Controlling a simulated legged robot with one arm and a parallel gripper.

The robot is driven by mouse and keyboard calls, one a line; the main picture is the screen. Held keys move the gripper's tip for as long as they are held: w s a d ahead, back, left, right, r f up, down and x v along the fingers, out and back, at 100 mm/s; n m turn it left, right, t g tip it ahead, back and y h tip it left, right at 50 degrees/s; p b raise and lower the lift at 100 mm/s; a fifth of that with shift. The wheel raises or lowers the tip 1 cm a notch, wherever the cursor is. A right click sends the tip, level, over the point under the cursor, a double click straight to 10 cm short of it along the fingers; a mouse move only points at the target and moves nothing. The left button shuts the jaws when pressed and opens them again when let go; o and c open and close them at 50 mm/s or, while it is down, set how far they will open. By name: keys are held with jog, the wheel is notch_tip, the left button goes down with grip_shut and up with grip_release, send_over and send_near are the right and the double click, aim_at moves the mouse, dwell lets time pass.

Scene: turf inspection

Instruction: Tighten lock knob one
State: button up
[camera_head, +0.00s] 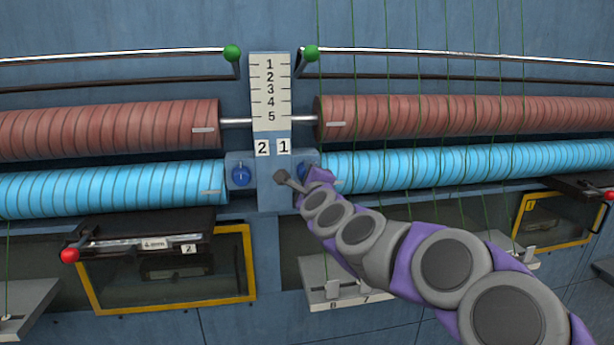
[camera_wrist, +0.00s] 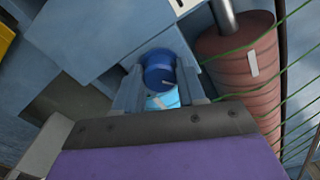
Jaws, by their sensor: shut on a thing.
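Lock knob one is a round blue knob below the label 1 (camera_head: 283,147). In the wrist view the blue knob (camera_wrist: 158,66) sits between my two grey fingers. In the head view only a sliver of the knob (camera_head: 304,164) shows; my gripper (camera_head: 308,178) covers the rest. My gripper (camera_wrist: 160,84) is shut on the knob, with one finger on each side. A matching blue knob (camera_head: 241,174) sits below the label 2 (camera_head: 262,148), with nothing touching it. A short mark shows on the knob's face in the wrist view.
A numbered scale plate (camera_head: 270,88) stands between red rolls (camera_head: 420,122) and blue rolls (camera_head: 110,189). Green-knobbed levers (camera_head: 311,53) flank its top. Green threads run down at the right. A yellow-framed window (camera_head: 250,262) is at lower left, with a red-knobbed lever (camera_head: 69,255).

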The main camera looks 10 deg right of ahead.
jog(key=shift+f+n+b, duration=0.1)
jog(key=shift+n+b, duration=0.95)
jog(key=shift+n, duration=3.95)
jog(key=o, duration=1.1)
jog(key=s+b, duration=0.1)
jog(key=s, duration=1.6)
jog(key=shift+s, duration=0.15)
